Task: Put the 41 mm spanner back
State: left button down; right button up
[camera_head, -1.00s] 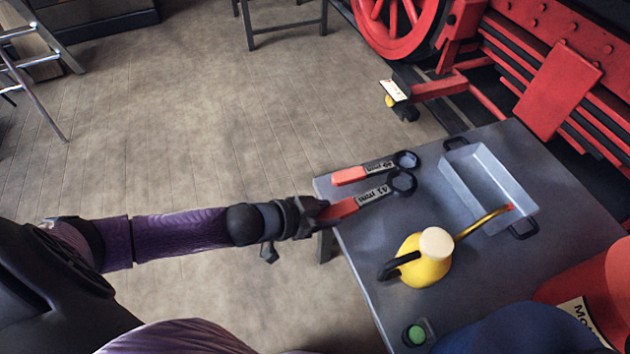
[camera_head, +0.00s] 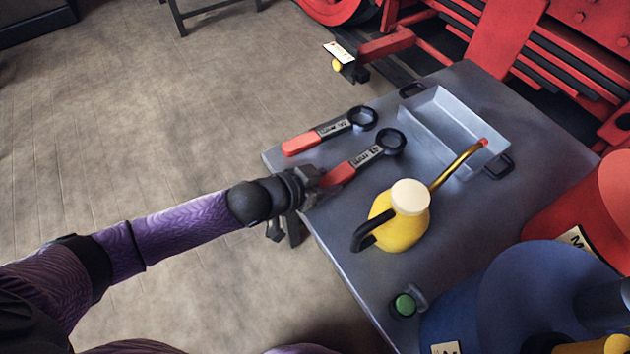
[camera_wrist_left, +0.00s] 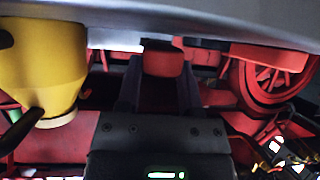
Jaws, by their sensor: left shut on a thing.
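The spanner (camera_head: 372,153) whose label seems to read 41 mm has a red handle and a black ring end. My left gripper (camera_head: 318,182) is shut on the outer end of its red handle, at the table's (camera_head: 330,225) left edge. The spanner's ring end points toward the grey tray. I cannot tell whether it touches the table top. In the left wrist view the red handle (camera_wrist_left: 163,62) sits between the fingers. A second red-handled spanner (camera_head: 330,130) lies just behind it, roughly parallel. My right gripper is not in view.
A yellow oil can (camera_head: 400,232) with a long spout stands in front of the held spanner. The grey tray (camera_head: 432,135) lies behind it. A green button (camera_head: 404,305) is at the front edge. Red and blue containers fill the right. A red locomotive stands behind the table.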

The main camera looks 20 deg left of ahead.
pick_arm(q)
jog(key=shift+w+d+f, duration=0.15)
jog(key=shift+w, duration=0.05)
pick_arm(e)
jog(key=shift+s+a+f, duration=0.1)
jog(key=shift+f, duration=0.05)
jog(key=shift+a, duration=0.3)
pick_arm(q)
jog(key=shift+f+b, duration=0.3)
jog(key=shift+f, duration=0.1)
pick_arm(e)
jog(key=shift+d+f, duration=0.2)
pick_arm(q)
jog(key=shift+c, duration=0.8)
grip_release()
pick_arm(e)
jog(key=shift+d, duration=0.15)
pick_arm(q)
jog(key=shift+s, duration=0.1)
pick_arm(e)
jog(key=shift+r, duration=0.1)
